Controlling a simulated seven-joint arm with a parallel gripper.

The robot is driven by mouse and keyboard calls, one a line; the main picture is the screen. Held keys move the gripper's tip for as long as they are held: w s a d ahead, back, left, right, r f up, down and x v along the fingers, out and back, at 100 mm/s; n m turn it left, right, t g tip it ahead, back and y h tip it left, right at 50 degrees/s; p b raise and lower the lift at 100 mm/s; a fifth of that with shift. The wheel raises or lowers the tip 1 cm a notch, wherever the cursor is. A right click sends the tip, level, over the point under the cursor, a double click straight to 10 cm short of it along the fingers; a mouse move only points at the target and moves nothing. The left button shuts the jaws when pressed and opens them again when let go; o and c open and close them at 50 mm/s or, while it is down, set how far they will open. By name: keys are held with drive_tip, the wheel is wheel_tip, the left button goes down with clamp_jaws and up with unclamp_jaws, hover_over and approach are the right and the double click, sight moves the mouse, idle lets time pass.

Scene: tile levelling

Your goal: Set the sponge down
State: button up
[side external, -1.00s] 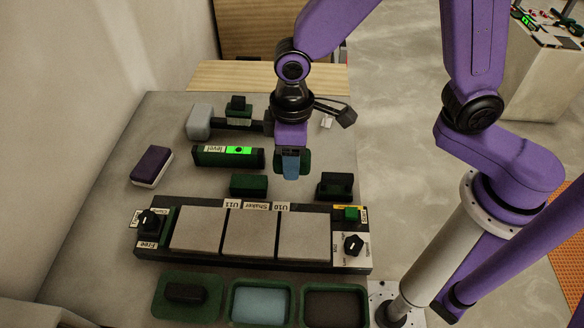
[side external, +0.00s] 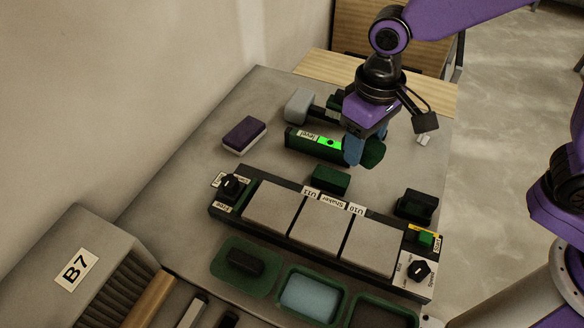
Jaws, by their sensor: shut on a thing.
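My gripper (side external: 364,150) hangs above the back right part of the work table. Part of this block is hidden behind the finger. It appears to be above the table, but the exact gap is hard to tell. A purple and white block (side external: 244,134), also sponge-like, lies on the table at the left.
A green block (side external: 330,178) and dark holder (side external: 414,205) stand in front. The tile rig (side external: 320,228) and trays, one blue inside (side external: 309,296), are nearer. Bare table lies between.

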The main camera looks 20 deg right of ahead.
drive_tip(key=w+a+f, duration=0.4)
drive_tip(key=w+a, duration=0.2)
drive_tip(key=w, duration=0.1)
hover_over(292, 171)
wheel_tip(292, 171, down, 5)
drive_tip(key=shift+s+d+f, duration=0.1)
drive_tip(key=shift+s+d, duration=0.05)
drive_tip(key=shift+w+f, duration=0.2)
drive_tip(key=shift+f, duration=1.65)
drive_tip(key=shift+f, duration=0.1)
drive_tip(key=o, duration=0.7)
drive_tip(key=shift+o, duration=0.2)
